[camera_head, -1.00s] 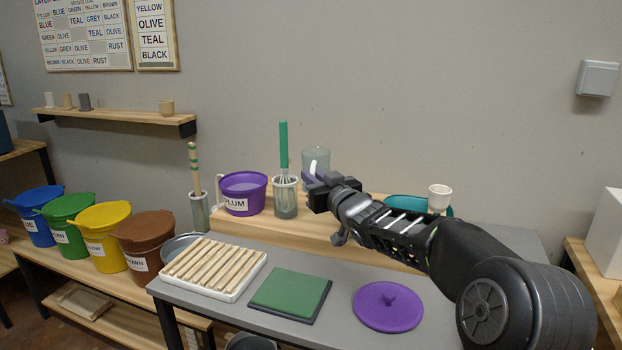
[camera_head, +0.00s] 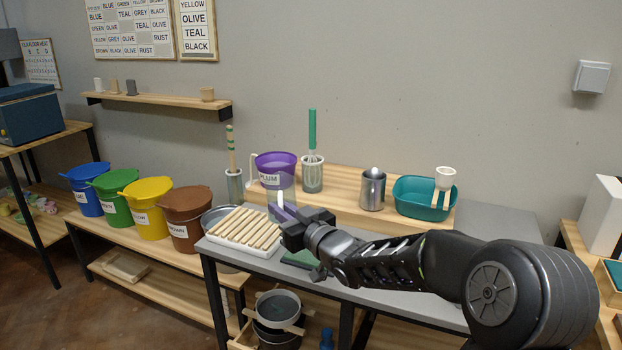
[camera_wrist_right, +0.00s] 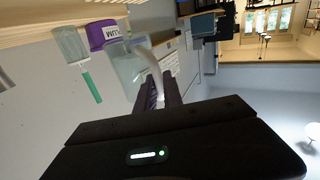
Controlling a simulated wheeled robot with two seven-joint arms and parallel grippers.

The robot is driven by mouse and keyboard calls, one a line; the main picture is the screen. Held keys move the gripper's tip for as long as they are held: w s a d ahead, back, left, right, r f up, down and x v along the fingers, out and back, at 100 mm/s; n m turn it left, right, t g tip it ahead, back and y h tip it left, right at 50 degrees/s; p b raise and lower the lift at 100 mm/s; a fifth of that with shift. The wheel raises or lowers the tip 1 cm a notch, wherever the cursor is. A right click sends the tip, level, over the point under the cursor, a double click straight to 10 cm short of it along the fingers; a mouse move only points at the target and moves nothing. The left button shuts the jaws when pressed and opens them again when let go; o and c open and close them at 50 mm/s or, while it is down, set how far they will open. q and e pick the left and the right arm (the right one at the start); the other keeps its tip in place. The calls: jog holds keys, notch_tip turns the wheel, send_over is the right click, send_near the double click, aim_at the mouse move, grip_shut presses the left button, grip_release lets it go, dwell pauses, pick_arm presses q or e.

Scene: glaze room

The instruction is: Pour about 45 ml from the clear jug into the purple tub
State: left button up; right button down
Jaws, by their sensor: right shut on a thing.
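The clear jug (camera_head: 281,187) is see-through and hangs in my right gripper (camera_head: 287,213), in front of the purple tub as seen from the head. My right gripper is shut on the jug's pale handle, which also shows in the right wrist view (camera_wrist_right: 148,55). The jug looks about upright; I cannot tell how much liquid is in it. The purple tub (camera_head: 278,158), labelled PLUM, stands open on the wooden riser, its lower front partly behind the jug. It also shows in the right wrist view (camera_wrist_right: 97,36). My left gripper is not in view.
Right of the tub stand a whisk holder (camera_head: 313,176), a metal pitcher (camera_head: 373,191) and a teal basin (camera_head: 417,207). A holder with a striped stick (camera_head: 235,187) is at the left. A slatted white tray (camera_head: 220,234) and a partly hidden green mat (camera_head: 296,259) lie in front.

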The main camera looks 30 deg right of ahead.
pick_arm(q)
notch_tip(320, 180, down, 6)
jog(key=b, duration=0.5)
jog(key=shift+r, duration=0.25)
pick_arm(e)
jog(key=s+a+f+n+y, duration=0.2)
jog(key=s+a+f, duration=0.4)
jog(key=a+f, duration=0.8)
jog(key=shift+s+g+y, duration=0.2)
jog(key=shift+g+y, duration=0.1)
jog(key=shift+y, duration=0.5)
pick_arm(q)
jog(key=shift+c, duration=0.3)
